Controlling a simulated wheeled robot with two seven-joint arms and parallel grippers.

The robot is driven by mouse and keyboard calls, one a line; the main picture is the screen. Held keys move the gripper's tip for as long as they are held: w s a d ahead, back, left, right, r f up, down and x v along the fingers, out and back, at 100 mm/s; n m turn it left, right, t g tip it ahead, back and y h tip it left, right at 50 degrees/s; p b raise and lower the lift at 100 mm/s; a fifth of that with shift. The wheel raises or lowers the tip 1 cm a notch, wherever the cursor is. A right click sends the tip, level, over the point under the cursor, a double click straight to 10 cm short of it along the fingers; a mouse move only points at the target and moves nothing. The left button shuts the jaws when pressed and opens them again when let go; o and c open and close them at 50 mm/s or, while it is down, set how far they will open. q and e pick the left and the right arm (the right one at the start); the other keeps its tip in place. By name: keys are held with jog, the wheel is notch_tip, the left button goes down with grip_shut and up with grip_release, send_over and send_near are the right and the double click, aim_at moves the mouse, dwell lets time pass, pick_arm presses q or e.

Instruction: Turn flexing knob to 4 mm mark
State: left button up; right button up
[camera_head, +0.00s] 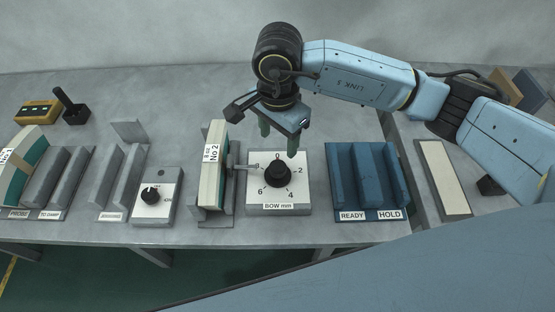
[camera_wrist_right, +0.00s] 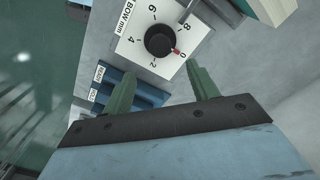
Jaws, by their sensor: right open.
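The flexing knob is a round black knob (camera_head: 277,173) on a white dial plate (camera_head: 253,204) labelled BOW mm, with marks 0, 2, 4 and 6 readable. In the right wrist view the knob (camera_wrist_right: 160,40) has a red pointer at the 0 mark, and an 8 also shows on the plate (camera_wrist_right: 131,56). My right gripper (camera_head: 278,138) is open and empty, above and slightly behind the knob. Its two green fingers (camera_wrist_right: 162,82) are spread apart and do not touch the knob. My left gripper is not in view.
Left of the dial stands a block labelled No 2 (camera_head: 213,180) in a grey holder, with a rod toward the dial. Right of it is a blue READY/HOLD rack (camera_head: 369,185). Farther left are a smaller black knob box (camera_head: 153,195), grey holders and block No 1 (camera_head: 15,178).

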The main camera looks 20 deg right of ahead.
aim_at(278, 166)
notch_tip(278, 166, down, 10)
jog(key=shift+r, duration=0.15)
jog(key=shift+c, duration=0.3)
jog(key=c, duration=0.9)
jog(key=shift+c, duration=0.2)
jog(key=shift+m, duration=0.3)
